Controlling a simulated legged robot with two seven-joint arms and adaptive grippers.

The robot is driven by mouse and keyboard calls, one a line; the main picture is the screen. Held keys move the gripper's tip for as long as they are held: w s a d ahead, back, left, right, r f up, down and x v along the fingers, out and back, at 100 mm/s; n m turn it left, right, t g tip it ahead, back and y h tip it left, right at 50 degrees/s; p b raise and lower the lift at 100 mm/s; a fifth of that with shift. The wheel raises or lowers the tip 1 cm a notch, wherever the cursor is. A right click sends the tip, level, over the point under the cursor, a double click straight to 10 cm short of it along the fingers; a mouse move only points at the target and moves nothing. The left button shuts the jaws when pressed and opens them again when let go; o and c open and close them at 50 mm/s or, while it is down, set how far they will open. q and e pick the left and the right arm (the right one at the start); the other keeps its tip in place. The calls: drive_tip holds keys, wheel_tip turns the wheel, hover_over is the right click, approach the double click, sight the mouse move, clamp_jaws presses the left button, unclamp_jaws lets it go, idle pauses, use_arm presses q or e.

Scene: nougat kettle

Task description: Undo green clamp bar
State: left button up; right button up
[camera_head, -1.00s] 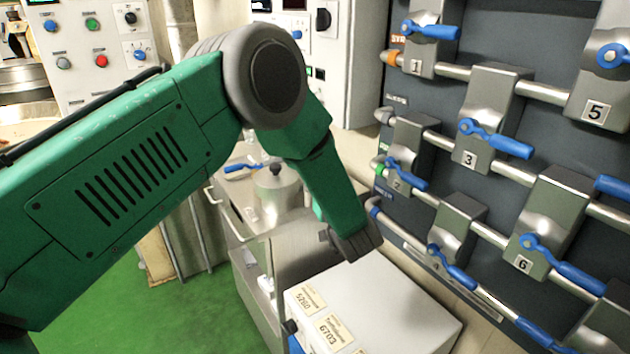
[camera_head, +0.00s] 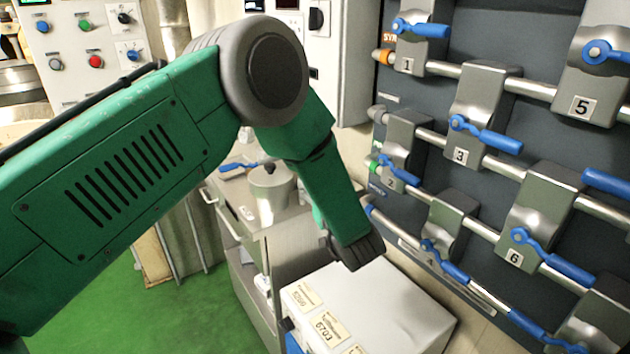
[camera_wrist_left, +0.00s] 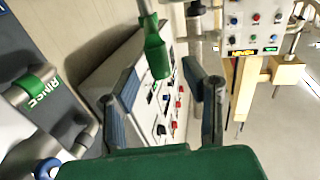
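In the left wrist view, a green bar (camera_wrist_left: 157,58) with a broad flat end hangs down from the top. It lies in line with the gap of my left gripper (camera_wrist_left: 160,72), which is open with a finger on either side. I see no finger closed on the bar, and cannot tell how deep it sits between them. In the head view my green left arm reaches the lower middle, and its fingers are hidden. My right gripper is in neither view.
A dark panel (camera_head: 475,45) at right carries pipes and several grey clamps with blue handles (camera_head: 485,133). A white box (camera_head: 400,300) stands below my arm. A green pipe end (camera_wrist_left: 38,85) shows at left in the wrist view.

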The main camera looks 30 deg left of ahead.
use_arm(q)
drive_tip(key=v, duration=1)
drive_tip(key=shift+w+d, duration=0.15)
drive_tip(key=shift+w, duration=0.1)
